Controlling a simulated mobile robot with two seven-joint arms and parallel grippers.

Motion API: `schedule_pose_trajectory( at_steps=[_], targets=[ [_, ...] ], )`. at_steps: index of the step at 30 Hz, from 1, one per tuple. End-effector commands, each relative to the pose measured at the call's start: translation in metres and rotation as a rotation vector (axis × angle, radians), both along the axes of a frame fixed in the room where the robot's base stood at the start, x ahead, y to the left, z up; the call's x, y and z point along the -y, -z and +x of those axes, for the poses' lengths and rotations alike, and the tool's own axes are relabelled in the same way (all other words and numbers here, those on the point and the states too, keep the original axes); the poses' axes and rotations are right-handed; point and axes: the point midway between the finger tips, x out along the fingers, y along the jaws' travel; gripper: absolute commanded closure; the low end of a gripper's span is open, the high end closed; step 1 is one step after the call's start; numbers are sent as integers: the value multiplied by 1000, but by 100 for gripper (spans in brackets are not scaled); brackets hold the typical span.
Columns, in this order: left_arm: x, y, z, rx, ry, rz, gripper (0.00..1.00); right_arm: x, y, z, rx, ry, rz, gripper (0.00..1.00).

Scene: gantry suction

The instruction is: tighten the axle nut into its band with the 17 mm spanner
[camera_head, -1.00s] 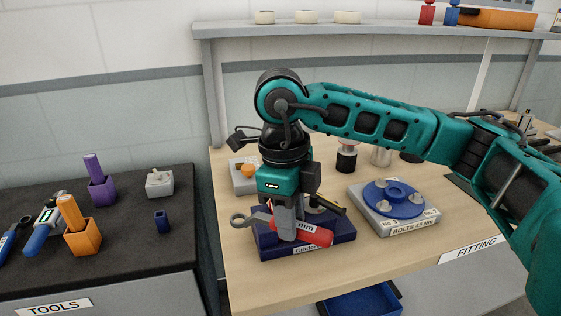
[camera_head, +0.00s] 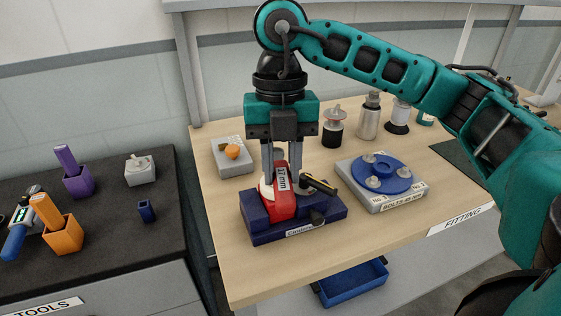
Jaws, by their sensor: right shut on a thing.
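My right gripper (camera_head: 281,183) comes down from above and is shut on the red spanner (camera_head: 284,202), whose label reads "17 mm". The spanner is over the dark blue block (camera_head: 270,236) on the fitting bench, its red handle pointing towards the camera. Its ring end is hidden behind the gripper fingers. I cannot make out the axle nut; the gripper and spanner cover part of the block. My left gripper is not in view.
A grey fixture with a blue disc (camera_head: 378,176) stands right of the block. A grey tray (camera_head: 232,160) with an orange knob is behind it. Several cylindrical parts stand at the back. The black tool bench (camera_head: 110,220) is left, across a gap.

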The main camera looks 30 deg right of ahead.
Motion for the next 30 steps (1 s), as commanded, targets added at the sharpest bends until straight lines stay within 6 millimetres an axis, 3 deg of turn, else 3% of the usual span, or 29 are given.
schedule_pose_trajectory(
  at_steps=[5, 18, 30],
  targets=[
    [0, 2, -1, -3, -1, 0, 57, -2, 1, -3, -1, -1, 1, 100],
    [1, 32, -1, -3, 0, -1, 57, -2, 38, -3, -1, -1, 2, 100],
    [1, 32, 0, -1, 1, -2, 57, -2, 39, -2, 0, -1, 1, 100]
  ],
)
